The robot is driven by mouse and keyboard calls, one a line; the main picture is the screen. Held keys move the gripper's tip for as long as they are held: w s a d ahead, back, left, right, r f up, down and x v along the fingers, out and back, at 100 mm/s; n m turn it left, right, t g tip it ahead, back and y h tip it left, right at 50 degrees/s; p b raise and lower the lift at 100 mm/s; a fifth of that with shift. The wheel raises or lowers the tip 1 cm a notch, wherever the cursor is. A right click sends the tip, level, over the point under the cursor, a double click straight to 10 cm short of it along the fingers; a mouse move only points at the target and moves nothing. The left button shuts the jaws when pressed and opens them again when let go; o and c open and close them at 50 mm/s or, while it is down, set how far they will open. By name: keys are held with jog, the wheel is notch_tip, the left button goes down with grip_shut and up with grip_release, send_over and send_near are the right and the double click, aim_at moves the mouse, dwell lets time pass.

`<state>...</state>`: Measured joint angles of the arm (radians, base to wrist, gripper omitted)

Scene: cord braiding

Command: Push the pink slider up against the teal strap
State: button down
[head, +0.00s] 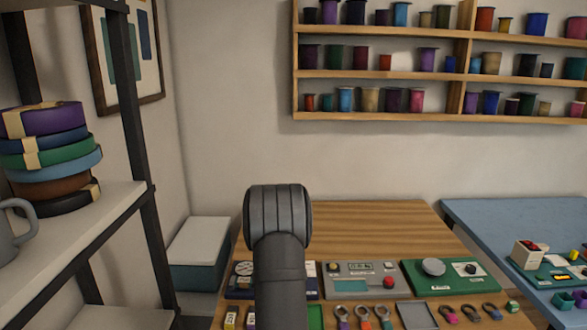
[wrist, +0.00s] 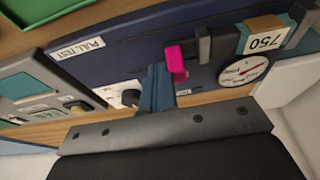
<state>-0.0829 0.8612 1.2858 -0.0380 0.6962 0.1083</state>
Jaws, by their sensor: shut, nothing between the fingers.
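The pink slider (wrist: 176,62) is in the wrist view, on a dark blue panel labelled PULL TEST, just left of an upright grey block. My gripper (wrist: 157,72) is shut and empty, its blue fingers close beside the slider's left side. I cannot tell whether they touch it. A teal patch (wrist: 291,26) at the upper right, next to a cream tag marked 750, may be the teal strap. In the head view my own arm covers most of the panel and hides the slider and my fingers.
A round gauge (wrist: 243,70) sits right of the slider, and a grey block (wrist: 204,45) lies between slider and tag. A white plate with a black knob (wrist: 130,97) is left of my fingers. In the head view, other panels (head: 362,281) stand to the right.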

jog(key=shift+d, duration=0.1)
jog(key=shift+d+r, duration=0.1)
jog(key=shift+d, duration=0.35)
notch_tip(320, 180, up, 11)
dwell(0.5)
notch_tip(320, 180, down, 11)
jog(key=shift+f, duration=0.1)
jog(key=shift+a, duration=0.1)
dwell(0.5)
